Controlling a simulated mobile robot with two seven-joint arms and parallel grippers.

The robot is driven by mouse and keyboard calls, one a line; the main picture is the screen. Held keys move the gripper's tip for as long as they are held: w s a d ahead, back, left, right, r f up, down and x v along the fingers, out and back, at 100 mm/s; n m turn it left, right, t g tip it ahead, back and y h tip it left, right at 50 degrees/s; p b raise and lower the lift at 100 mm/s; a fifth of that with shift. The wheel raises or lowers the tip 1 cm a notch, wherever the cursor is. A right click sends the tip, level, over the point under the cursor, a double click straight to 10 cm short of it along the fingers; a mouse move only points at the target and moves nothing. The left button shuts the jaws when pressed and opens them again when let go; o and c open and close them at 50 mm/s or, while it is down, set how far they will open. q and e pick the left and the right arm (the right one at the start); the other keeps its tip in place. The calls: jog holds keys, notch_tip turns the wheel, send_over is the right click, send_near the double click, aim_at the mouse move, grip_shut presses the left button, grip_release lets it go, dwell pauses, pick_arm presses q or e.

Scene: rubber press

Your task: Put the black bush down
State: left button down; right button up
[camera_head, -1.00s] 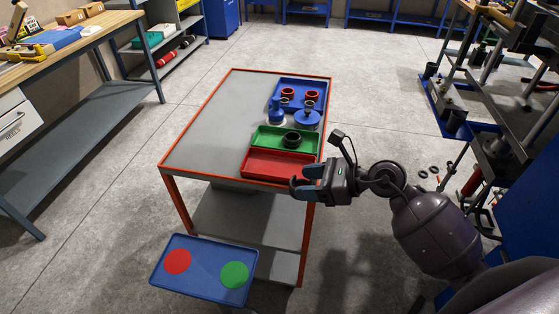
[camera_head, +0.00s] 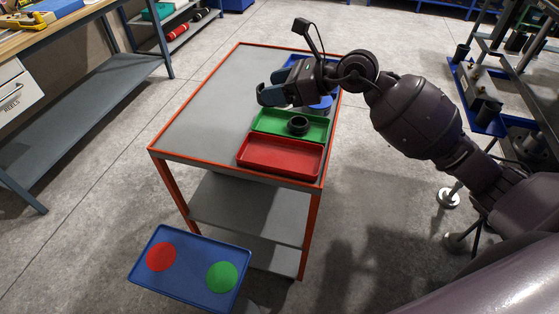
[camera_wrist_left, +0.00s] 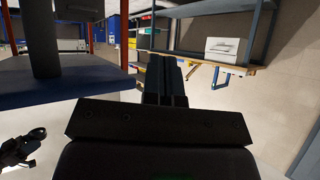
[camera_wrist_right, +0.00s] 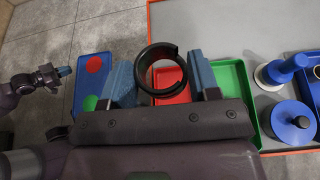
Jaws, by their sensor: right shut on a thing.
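My right gripper (camera_head: 266,93) is above the table, left of the blue parts. In the right wrist view its fingers (camera_wrist_right: 162,76) are shut on a black ring-shaped bush (camera_wrist_right: 147,80). The held bush is hard to make out in the head view. Another black bush (camera_head: 298,125) lies in the green tray (camera_head: 265,121). My left gripper (camera_wrist_left: 164,82) shows in the left wrist view with its fingers together and nothing visible between them. It also shows small in the right wrist view (camera_wrist_right: 62,72).
An empty red tray (camera_head: 280,155) lies at the table's near end. A blue tray (camera_head: 190,275) with a red disc (camera_head: 161,257) and a green disc (camera_head: 221,277) stands lower in front. Blue flanged parts (camera_wrist_right: 293,120) stand beside the green tray. The table's left half (camera_head: 210,110) is clear.

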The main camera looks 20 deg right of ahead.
jog(key=w, duration=0.1)
jog(key=b, duration=0.2)
send_over(275, 158)
notch_tip(275, 158, down, 12)
jog(key=f, duration=0.1)
jog(key=shift+f, duration=0.2)
notch_tip(275, 158, down, 5)
jog(key=shift+f+b, duration=0.2)
jog(key=shift+b, duration=0.7)
jog(key=shift+f, duration=0.15)
jog(key=o, duration=0.6)
